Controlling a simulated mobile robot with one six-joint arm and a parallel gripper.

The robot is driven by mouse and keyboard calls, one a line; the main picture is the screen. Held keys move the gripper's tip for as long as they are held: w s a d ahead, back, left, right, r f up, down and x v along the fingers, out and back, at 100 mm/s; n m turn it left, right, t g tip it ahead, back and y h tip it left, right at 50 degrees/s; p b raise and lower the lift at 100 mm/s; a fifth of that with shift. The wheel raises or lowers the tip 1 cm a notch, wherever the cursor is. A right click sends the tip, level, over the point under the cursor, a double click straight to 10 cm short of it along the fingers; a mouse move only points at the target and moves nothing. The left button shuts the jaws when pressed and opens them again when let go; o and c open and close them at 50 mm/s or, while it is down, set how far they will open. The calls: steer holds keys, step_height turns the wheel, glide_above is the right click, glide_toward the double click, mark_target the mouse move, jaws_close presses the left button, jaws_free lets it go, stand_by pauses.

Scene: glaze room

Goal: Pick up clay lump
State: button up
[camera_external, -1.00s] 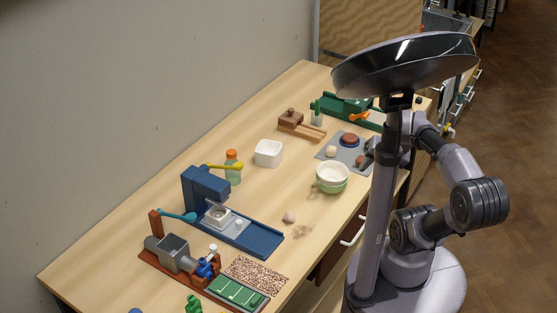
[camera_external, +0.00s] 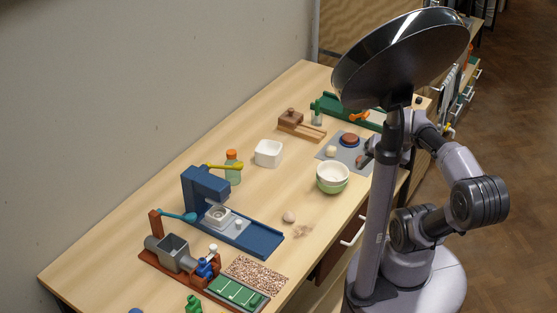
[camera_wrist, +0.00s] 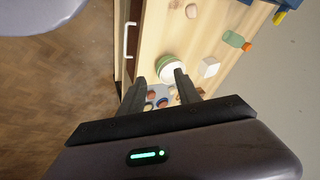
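A small beige-pink lump (camera_external: 289,217), which looks like the clay lump, lies alone on the wooden table between the blue press and the green-and-white bowls. It also shows in the wrist view (camera_wrist: 191,11) near the top. My gripper (camera_wrist: 160,76) shows in the wrist view with its two dark fingers apart and nothing between them held. It is on the bowls' and grey mat's side, well away from the lump. In the external view it is mostly hidden behind my column. A small pale ball (camera_external: 331,151) sits on the grey mat (camera_external: 343,163).
Stacked bowls (camera_external: 332,178) stand between the mat and the lump. A blue press (camera_external: 208,190), a white square container (camera_external: 268,152) and a bottle with an orange cap (camera_external: 233,170) stand further back. A speckled mat (camera_external: 257,275) lies in front.

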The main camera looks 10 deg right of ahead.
steer(key=o, duration=0.4)
steer(key=shift+c, duration=0.2)
steer(key=m+g+y+p, duration=0.45)
steer(key=m+y, duration=0.65)
steer(key=m, duration=0.3)
glide_toward(296, 221)
steer(key=a+b, duration=0.1)
steer(key=b, duration=0.1)
steer(key=a+b, duration=0.2)
steer(key=shift+w+a+m+y, duration=0.2)
steer(key=shift+a+m+y, duration=0.1)
steer(key=shift+m, duration=0.1)
steer(key=b+x, duration=0.2)
steer(key=x, duration=0.3)
steer(key=shift+a+r, duration=0.1)
steer(key=shift+a, duration=0.2)
steer(key=shift+w+a, duration=0.15)
steer(key=shift+a, duration=0.15)
